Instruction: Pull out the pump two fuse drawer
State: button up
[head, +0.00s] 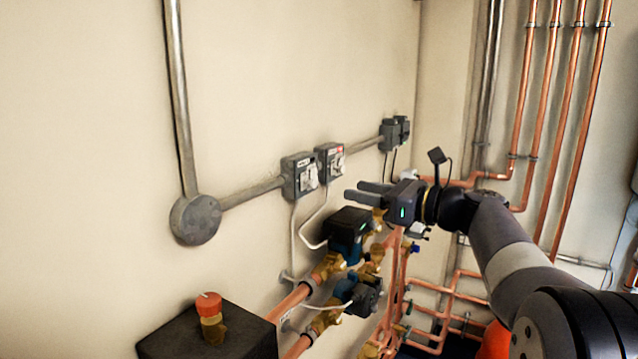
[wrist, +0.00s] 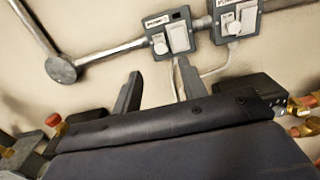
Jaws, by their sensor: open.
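Two grey fused switch boxes are mounted side by side on the wall. The left box (head: 299,176) and the right box (head: 330,162) each have white parts on the front; the right one shows a small red mark. In the wrist view the left box (wrist: 168,33) and the right box (wrist: 237,19) each carry a small label too blurred to read, so I cannot tell which is pump two. My gripper (head: 354,189) is open and empty, right of and slightly below the boxes. In the wrist view its fingers (wrist: 158,67) are apart, below the left box.
A round conduit box (head: 195,220) and metal conduit run along the wall. White cables hang from the switch boxes. Dark pumps (head: 348,228) with copper pipes and brass valves are below my gripper. More grey boxes (head: 394,134) are farther right.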

aim_at(315, 183)
jog(key=p+x, duration=0.2)
jog(key=x, duration=0.7)
jog(key=shift+c, duration=0.3)
grip_shut()
